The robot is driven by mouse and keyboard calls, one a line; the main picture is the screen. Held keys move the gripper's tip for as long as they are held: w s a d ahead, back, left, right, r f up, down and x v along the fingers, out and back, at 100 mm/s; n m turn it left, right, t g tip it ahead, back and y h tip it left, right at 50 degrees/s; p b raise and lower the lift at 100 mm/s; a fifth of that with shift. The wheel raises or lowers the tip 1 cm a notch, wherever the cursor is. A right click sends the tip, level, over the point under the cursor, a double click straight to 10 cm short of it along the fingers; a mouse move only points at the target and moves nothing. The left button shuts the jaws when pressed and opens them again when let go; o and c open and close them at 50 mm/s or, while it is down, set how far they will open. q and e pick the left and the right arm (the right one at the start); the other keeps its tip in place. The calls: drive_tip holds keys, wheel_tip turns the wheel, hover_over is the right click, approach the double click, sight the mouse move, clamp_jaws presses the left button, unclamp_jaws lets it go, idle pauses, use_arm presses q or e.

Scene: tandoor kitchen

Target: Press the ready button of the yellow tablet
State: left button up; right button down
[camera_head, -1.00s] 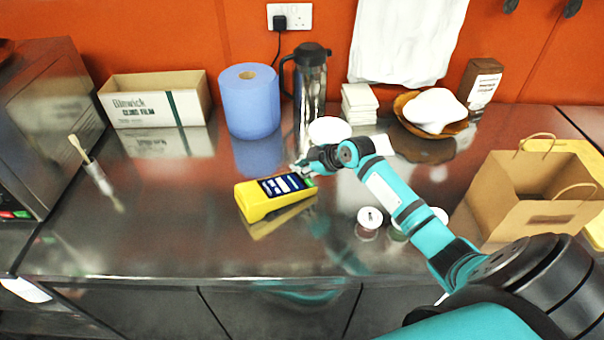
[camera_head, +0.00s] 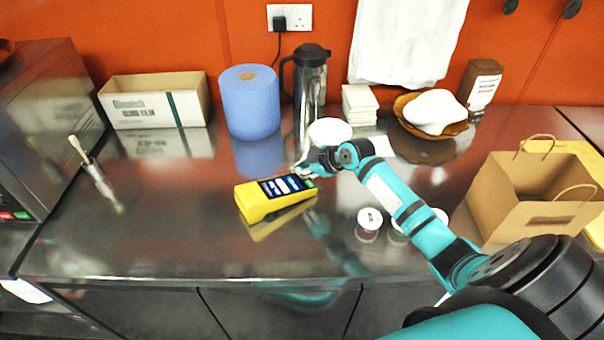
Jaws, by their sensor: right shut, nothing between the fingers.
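The yellow tablet (camera_head: 256,204) stands on the steel counter, its dark screen (camera_head: 281,186) facing up and tilted. A green button (camera_head: 309,183) shows at the right end of its face, partly covered by my gripper. My right gripper (camera_head: 300,173) is shut and empty, with its tips at the tablet's far right corner, beside the button. I cannot tell whether the tips touch the tablet. My left gripper is not in view.
A white bowl (camera_head: 330,130) stands just behind my gripper. Small lidded pots (camera_head: 369,220) stand under my right arm, and a paper bag (camera_head: 530,205) is at the right. A blue roll (camera_head: 250,104) and a steel flask (camera_head: 310,85) are behind.

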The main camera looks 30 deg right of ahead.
drive_tip(key=shift+r, duration=0.6)
drive_tip(key=shift+d+p, duration=0.1)
drive_tip(key=shift+p, duration=0.2)
drive_tip(key=r+p, duration=0.2)
drive_tip(key=r, duration=0.1)
drive_tip(key=r+p, duration=0.2)
drive_tip(key=shift+d, duration=0.35)
